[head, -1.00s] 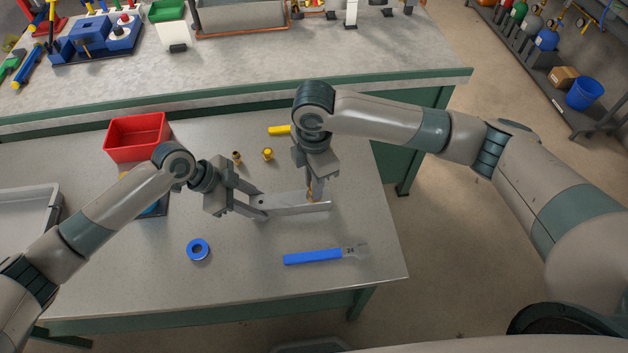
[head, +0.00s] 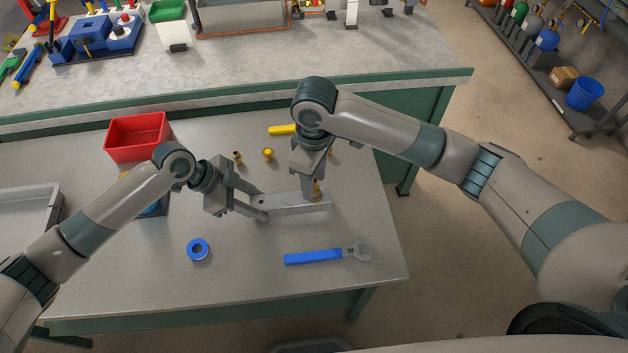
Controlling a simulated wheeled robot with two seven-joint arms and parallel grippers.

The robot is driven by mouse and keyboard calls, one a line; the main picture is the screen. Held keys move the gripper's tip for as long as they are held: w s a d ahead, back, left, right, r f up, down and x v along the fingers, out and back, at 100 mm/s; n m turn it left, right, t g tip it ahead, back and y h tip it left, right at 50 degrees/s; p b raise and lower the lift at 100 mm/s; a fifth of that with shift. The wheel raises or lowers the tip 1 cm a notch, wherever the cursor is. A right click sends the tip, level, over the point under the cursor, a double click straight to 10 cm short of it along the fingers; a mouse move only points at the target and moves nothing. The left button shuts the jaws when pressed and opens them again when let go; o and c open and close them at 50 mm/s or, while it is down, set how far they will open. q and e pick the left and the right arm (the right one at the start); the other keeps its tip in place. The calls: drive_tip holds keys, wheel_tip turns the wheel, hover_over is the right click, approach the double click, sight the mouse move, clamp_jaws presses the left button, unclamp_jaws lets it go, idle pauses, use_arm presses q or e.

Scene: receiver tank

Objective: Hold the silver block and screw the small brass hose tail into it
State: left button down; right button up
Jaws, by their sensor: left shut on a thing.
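The silver block (head: 295,204) is a long bar low over the grey table. My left gripper (head: 262,208) is shut on its left end. A small brass hose tail (head: 317,188) stands upright at the right end of the block; how deep it sits in the block cannot be told. My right gripper (head: 311,188) points straight down right beside the hose tail and partly hides it. Whether its fingers grip the hose tail or stand apart cannot be told from this angle.
Brass fittings (head: 268,154) stand behind the block, with another (head: 237,157) to their left. A blue-handled wrench (head: 315,257) and a blue tape ring (head: 198,249) lie in front. A red bin (head: 137,137) and a yellow-handled tool (head: 282,130) are farther back. The front table area is mostly clear.

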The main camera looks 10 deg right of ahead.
drive_tip(key=shift+r, duration=3.05)
use_arm(q)
drive_tip(key=c, duration=1.1)
unclamp_jaws()
drive_tip(key=shift+a+r, duration=0.1)
use_arm(e)
drive_tip(key=shift+f, duration=0.1)
use_arm(q)
drive_tip(key=shift+a+r+b, duration=0.3)
drive_tip(key=shift+a+r, duration=0.1)
drive_tip(key=shift+r, duration=0.05)
use_arm(e)
drive_tip(key=shift+f, duration=0.2)
wheel_tip(320, 180, down, 4)
drive_tip(key=b, duration=0.3)
drive_tip(key=shift+r+b, duration=0.15)
drive_tip(key=shift+b, duration=0.2)
use_arm(q)
drive_tip(key=shift+v, duration=8)
